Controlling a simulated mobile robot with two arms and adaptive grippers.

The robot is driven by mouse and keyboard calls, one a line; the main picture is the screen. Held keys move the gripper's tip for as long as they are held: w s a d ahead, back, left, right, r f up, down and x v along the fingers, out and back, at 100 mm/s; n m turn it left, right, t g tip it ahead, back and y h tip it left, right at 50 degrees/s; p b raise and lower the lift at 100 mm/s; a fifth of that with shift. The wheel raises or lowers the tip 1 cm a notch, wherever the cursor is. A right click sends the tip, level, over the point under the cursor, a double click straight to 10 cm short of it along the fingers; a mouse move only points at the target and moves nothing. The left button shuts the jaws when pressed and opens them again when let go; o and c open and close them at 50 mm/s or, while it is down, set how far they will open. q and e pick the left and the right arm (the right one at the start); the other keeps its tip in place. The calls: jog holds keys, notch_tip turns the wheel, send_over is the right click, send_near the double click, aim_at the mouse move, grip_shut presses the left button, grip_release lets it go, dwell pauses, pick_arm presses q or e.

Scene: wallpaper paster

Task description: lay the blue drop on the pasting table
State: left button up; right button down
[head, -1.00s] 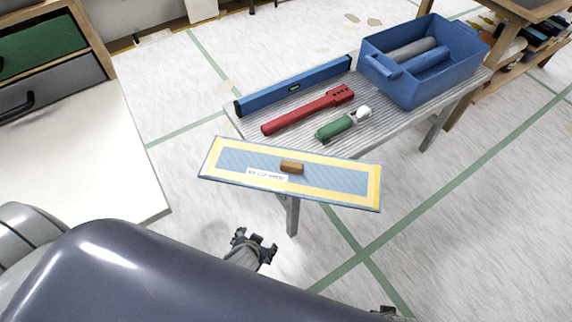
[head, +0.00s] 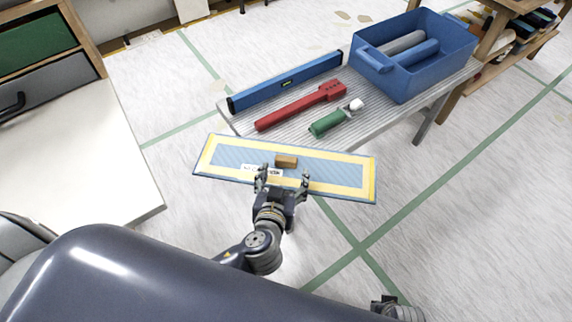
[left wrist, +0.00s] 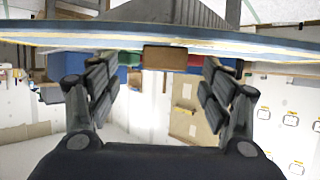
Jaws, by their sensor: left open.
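The blue drop appears to be the flat blue panel (head: 330,173) with a yellow border, a white label and a small brown block (head: 287,161) on top. It juts out over the front edge of the grey ribbed bench. My left gripper (head: 283,177) is open and empty at the panel's near edge, in front of the block. In the left wrist view the panel (left wrist: 215,40) shows nearly edge-on, with the block (left wrist: 165,58) between the spread fingers, apart from both. A part of my right arm shows at the bottom edge; its fingers cannot be made out.
The grey ribbed bench (head: 305,125) carries a blue level (head: 285,83), a red tool (head: 300,106), a green-handled tool (head: 334,119) and a blue tub (head: 415,75) with rolls. A bare white tabletop (head: 75,150) lies at left. I cannot tell which is the pasting table.

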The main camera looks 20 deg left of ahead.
aim_at(285, 161)
pick_arm(q)
jog(key=shift+a+r+x, duration=0.1)
jog(key=shift+r+x, duration=0.05)
jog(key=shift+x, duration=0.75)
jog(key=shift+a+r+x, duration=0.1)
jog(key=shift+a+x, duration=0.05)
jog(key=shift+x, duration=0.7)
jog(key=shift+a+r+x, duration=0.1)
jog(key=shift+r+x, duration=0.05)
jog(key=shift+x, duration=0.75)
jog(key=shift+w, duration=0.1)
jog(key=c, duration=1.3)
jog(key=shift+r, duration=0.1)
